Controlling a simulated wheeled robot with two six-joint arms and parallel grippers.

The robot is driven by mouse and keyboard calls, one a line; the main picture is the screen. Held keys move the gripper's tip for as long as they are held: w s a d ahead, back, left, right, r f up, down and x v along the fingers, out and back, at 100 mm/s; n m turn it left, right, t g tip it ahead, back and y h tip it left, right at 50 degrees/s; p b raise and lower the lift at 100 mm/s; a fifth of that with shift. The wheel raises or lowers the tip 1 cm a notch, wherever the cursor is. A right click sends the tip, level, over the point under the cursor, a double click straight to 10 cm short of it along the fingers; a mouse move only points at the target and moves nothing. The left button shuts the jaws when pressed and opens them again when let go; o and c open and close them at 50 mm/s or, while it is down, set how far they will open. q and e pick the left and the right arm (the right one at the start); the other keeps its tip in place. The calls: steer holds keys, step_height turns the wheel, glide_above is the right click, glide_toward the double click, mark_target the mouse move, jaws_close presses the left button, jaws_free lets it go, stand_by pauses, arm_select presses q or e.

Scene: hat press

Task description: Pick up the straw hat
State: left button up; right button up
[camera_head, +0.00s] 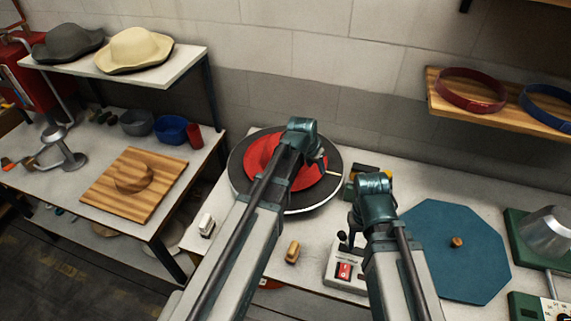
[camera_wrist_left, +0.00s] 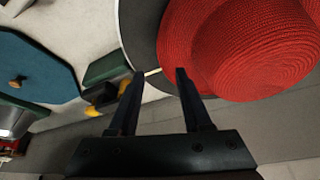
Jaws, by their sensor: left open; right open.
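A red hat (camera_head: 263,158) with a woven, straw-like texture lies on a dark round disc (camera_head: 239,184) with a pale rim. It also fills the upper right of the left wrist view (camera_wrist_left: 245,45). My left gripper (camera_head: 321,162) is over the right side of the disc. In the left wrist view its two fingers (camera_wrist_left: 155,74) are apart, with the right fingertip close to the hat's brim; contact cannot be told. Nothing is held between them. My left arm hides part of the hat in the head view. My right gripper (camera_head: 350,238) is over the bench, right of the disc, away from the hat.
A cream hat (camera_head: 135,48) and a grey hat (camera_head: 68,42) sit on the left shelf. A teal octagonal board (camera_head: 440,225) lies at right, beside a metal cone (camera_head: 545,232). A control box (camera_head: 344,272) and wooden block (camera_head: 293,251) are near the front.

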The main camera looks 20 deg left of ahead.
mark_target(319, 177)
arm_select(q)
steer(key=shift+b+x, duration=3.45)
steer(key=shift+x, duration=0.85)
arm_select(e)
steer(key=shift+f, duration=4)
arm_select(q)
steer(key=shift+s+a, duration=0.1)
arm_select(e)
steer(key=shift+r, duration=0.1)
arm_select(q)
jaws_close()
